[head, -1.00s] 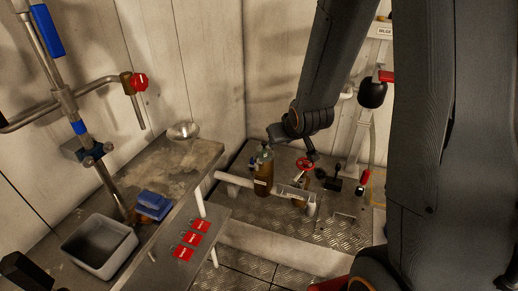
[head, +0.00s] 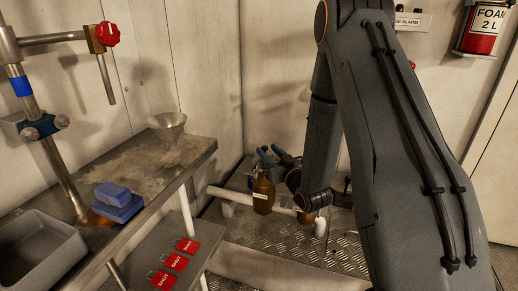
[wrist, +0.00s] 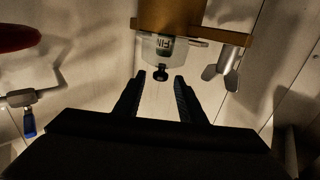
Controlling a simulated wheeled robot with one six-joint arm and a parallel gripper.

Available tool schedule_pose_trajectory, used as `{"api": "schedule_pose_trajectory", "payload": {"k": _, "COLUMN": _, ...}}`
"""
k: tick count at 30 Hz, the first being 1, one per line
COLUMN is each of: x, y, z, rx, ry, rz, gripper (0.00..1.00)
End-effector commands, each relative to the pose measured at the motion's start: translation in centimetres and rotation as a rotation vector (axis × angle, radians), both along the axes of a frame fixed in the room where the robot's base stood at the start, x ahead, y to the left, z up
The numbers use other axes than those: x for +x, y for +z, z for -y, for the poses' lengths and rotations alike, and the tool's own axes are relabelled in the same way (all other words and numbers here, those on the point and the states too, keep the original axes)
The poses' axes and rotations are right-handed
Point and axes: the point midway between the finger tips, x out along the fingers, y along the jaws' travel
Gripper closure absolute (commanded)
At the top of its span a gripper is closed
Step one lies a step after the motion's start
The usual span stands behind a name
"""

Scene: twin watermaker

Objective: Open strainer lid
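In the wrist view a brass-coloured body (wrist: 170,15) with a clear part (wrist: 175,50) lettered "FI…" hangs at the top; it looks like the strainer, but I cannot be sure. A small black knob (wrist: 160,75) sits under it. A metal two-lobed piece (wrist: 222,75) hangs at its right. My gripper (wrist: 160,80) is open and empty, fingertips either side of the knob in the picture; no contact can be made out. In the head view my gripper (head: 272,155) is above an amber bottle-like body (head: 263,197). No lid can be clearly told apart.
A workbench (head: 195,158) with a metal funnel (head: 168,128), blue block (head: 118,200) and grey bin (head: 35,255) stands left. Red "SHUT" tags (head: 175,262) lie on a lower shelf. A white pipe (head: 230,195) runs near the amber body. The wall is close behind.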

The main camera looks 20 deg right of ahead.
Motion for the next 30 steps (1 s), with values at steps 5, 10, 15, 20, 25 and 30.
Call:
{"api": "schedule_pose_trajectory", "payload": {"k": 5, "x": 2.2, "y": 0.1, "z": -0.5, "rx": -0.001, "ry": 0.001, "rz": 0.002, "gripper": 0.63}}
{"api": "schedule_pose_trajectory", "payload": {"k": 10, "x": 4.8, "y": 0.1, "z": -1.1, "rx": -0.001, "ry": 0.002, "rz": 0.001, "gripper": 0.63}}
{"api": "schedule_pose_trajectory", "payload": {"k": 15, "x": 6.6, "y": 0.1, "z": -1.4, "rx": 0.0, "ry": 0.0, "rz": 0.0, "gripper": 0.63}}
{"api": "schedule_pose_trajectory", "payload": {"k": 20, "x": 7.2, "y": 0.1, "z": -1.5, "rx": 0.0, "ry": 0.0, "rz": -0.002, "gripper": 0.63}}
{"api": "schedule_pose_trajectory", "payload": {"k": 25, "x": 7.2, "y": 0.1, "z": -1.5, "rx": 0.0, "ry": 0.0, "rz": -0.002, "gripper": 0.63}}
{"api": "schedule_pose_trajectory", "payload": {"k": 30, "x": 7.2, "y": 0.1, "z": -1.5, "rx": 0.0, "ry": 0.0, "rz": -0.002, "gripper": 0.84}}
